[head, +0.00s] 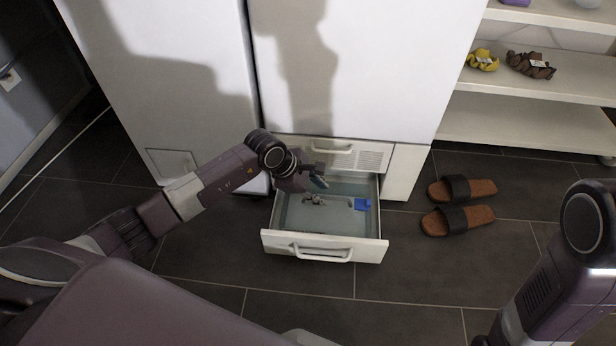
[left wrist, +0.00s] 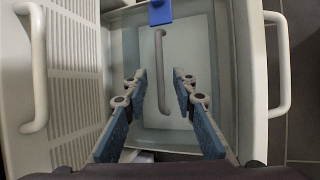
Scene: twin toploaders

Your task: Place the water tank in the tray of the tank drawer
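The tank drawer (head: 325,247) is pulled out at the bottom of the white appliance. A pale, translucent water tank (head: 335,222) appears to lie inside its tray, with a blue piece (head: 362,204) at its right end. In the left wrist view the tank (left wrist: 187,40) shows a grey bar handle (left wrist: 161,70) along its middle and the blue piece (left wrist: 160,12) at the top. My left gripper (head: 317,190) is over the drawer's left part. Its fingers (left wrist: 159,76) are open, one on each side of the handle's line, with nothing between them seen gripped. My right gripper is out of view.
A second white handle (head: 335,149) and slatted panel (head: 374,160) sit behind the open drawer. Brown sandals (head: 458,219) lie on the dark floor to the right. White shelves (head: 540,80) stand at the upper right. The floor before the drawer is clear.

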